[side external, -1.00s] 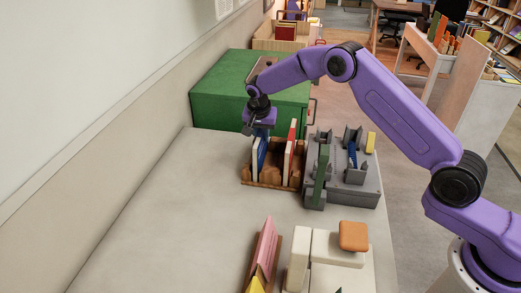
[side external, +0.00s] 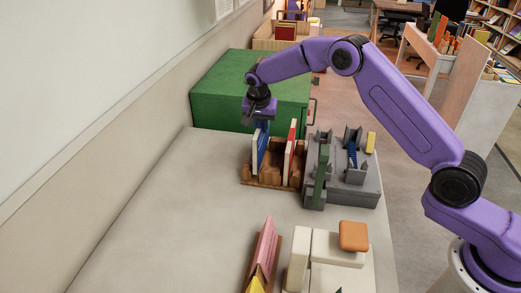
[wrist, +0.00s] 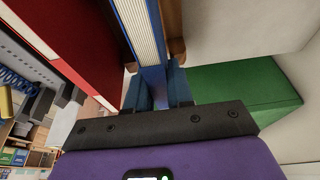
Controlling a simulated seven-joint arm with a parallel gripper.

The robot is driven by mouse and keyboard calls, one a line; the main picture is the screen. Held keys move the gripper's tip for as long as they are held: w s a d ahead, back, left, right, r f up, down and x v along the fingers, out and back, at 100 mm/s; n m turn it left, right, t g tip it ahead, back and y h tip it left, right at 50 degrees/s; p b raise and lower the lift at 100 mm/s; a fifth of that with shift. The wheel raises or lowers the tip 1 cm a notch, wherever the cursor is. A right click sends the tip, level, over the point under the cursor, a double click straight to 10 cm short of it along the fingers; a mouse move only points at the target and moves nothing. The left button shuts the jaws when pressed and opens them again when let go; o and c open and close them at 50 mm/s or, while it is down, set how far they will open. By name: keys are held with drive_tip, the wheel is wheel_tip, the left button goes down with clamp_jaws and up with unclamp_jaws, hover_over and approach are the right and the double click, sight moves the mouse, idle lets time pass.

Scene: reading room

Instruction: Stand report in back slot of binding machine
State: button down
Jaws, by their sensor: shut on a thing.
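My gripper (side external: 259,117) is shut on the top edge of a blue report (side external: 261,147) with white page edges. The blue report is upright at the left of a brown wooden rack (side external: 273,180); whether its bottom edge touches the rack is not clear. In the wrist view, the blue report (wrist: 138,18) runs up between my two fingers (wrist: 157,88). The grey binding machine (side external: 357,192) stands just right of the rack, with upright grey slot holders and a blue coil (side external: 352,155). A green upright piece (side external: 320,165) stands at its left side.
A red book (side external: 290,150) with white pages stands in the rack, right of the blue report. A green cabinet (side external: 225,85) is behind. A pink book (side external: 262,250), cream blocks (side external: 325,245) and an orange block (side external: 353,236) are in front. The table's left part is clear.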

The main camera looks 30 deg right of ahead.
drive_tip(key=shift+r, duration=2.75)
wheel_tip(320, 180, up, 14)
drive_tip(key=f, duration=0.1)
drive_tip(key=s+d, duration=1.4)
wheel_tip(320, 180, down, 9)
drive_tip(key=shift+d+f, duration=0.1)
drive_tip(key=shift+f, duration=0.6)
idle(0.4)
